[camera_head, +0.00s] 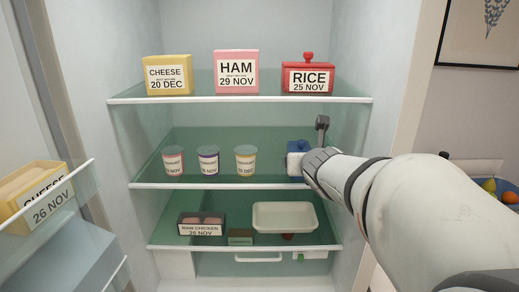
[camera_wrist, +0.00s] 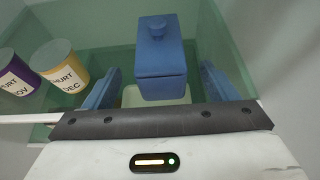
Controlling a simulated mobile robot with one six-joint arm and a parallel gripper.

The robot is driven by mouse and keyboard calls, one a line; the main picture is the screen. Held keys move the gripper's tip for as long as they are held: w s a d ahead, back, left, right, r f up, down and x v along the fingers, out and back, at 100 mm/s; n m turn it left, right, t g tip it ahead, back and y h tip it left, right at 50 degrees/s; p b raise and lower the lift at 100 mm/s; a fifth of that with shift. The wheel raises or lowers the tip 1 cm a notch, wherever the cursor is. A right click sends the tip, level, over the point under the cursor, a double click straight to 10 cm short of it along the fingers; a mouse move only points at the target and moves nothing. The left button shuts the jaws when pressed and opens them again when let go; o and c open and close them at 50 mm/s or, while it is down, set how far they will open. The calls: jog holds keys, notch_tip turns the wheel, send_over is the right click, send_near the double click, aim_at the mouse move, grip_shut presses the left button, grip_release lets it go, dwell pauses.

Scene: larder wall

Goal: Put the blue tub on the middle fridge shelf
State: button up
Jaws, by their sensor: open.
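The blue tub (camera_wrist: 160,68), a lidded box with a round knob, stands upright near the right end of the middle fridge shelf (camera_head: 220,186). In the head view the tub (camera_head: 293,146) is partly hidden by my gripper (camera_head: 306,163), which reaches in from the right. In the wrist view my gripper (camera_wrist: 160,88) is open, with one blue finger on each side of the tub. Gaps show between the fingers and the tub. The tub's base is hard to see, but it appears to rest on the glass.
Several yoghurt pots (camera_head: 208,161) stand left of the tub. Cheese, a ham box (camera_head: 236,72) and a red rice tub (camera_head: 307,76) are on the top shelf. Raw chicken (camera_head: 201,224) and a pale tray (camera_head: 285,217) are below. The open door (camera_head: 50,210) is at left.

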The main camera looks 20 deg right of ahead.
jog(key=p+v, duration=0.3)
jog(key=v, duration=0.3)
jog(key=s+a+f+n+g+y, duration=0.15)
jog(key=a+n+y, duration=0.25)
jog(key=a+n, duration=0.6)
jog(key=s+a+f+n+g+y, duration=0.15)
jog(key=a+n+y, duration=0.35)
jog(key=n, duration=0.8)
jog(key=s+d+f+n+g+h, duration=0.2)
jog(key=s+f+n+g+h, duration=0.3)
jog(key=s+f+n, duration=0.3)
jog(key=s+n+g, duration=0.1)
jog(key=s+n, duration=0.3)
jog(key=n, duration=0.4)
jog(key=shift+s+d, duration=0.25)
jog(key=shift+s, duration=0.1)
jog(key=shift+f, duration=0.15)
jog(key=shift+w+f+g+b, duration=0.1)
jog(key=shift+f+g+b, duration=0.2)
jog(key=shift+f+b, duration=0.4)
jog(key=shift+r, duration=0.2)
jog(key=shift+c, duration=0.4)
